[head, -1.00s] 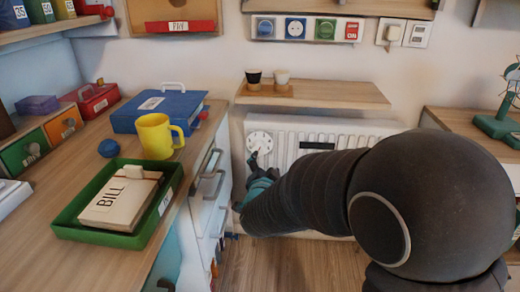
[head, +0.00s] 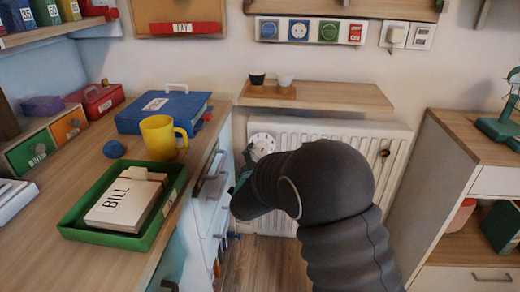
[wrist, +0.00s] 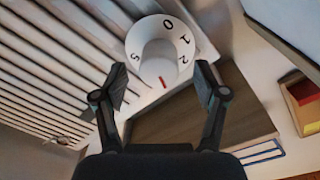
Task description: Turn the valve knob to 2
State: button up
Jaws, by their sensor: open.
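The white valve knob (wrist: 158,62) is on a round white dial at the end of the radiator. The dial shows 0, 1 and 2 at its upper right and 5 at its left. A red mark on the knob points down in the wrist view, past the 2; no numeral is visible there. My gripper (wrist: 161,72) is open, with one finger on each side of the knob's lower part. A gap shows between each fingertip and the knob. In the head view the dial (head: 262,142) shows partly, with my gripper at its lower left.
The ribbed radiator (head: 318,134) lies behind my arm, under a wooden shelf (head: 320,96) holding two small cups. The desk (head: 60,188) at left carries a green tray (head: 125,240), yellow mug (head: 160,137) and blue binder (head: 165,111). A cabinet stands at right.

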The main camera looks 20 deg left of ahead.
aim_at(260, 153)
jog(key=shift+w+a, duration=0.2)
jog(key=shift+w, duration=0.7)
jog(key=shift+w+a, duration=0.15)
jog(key=shift+w, duration=0.75)
jog(key=c, duration=1.1)
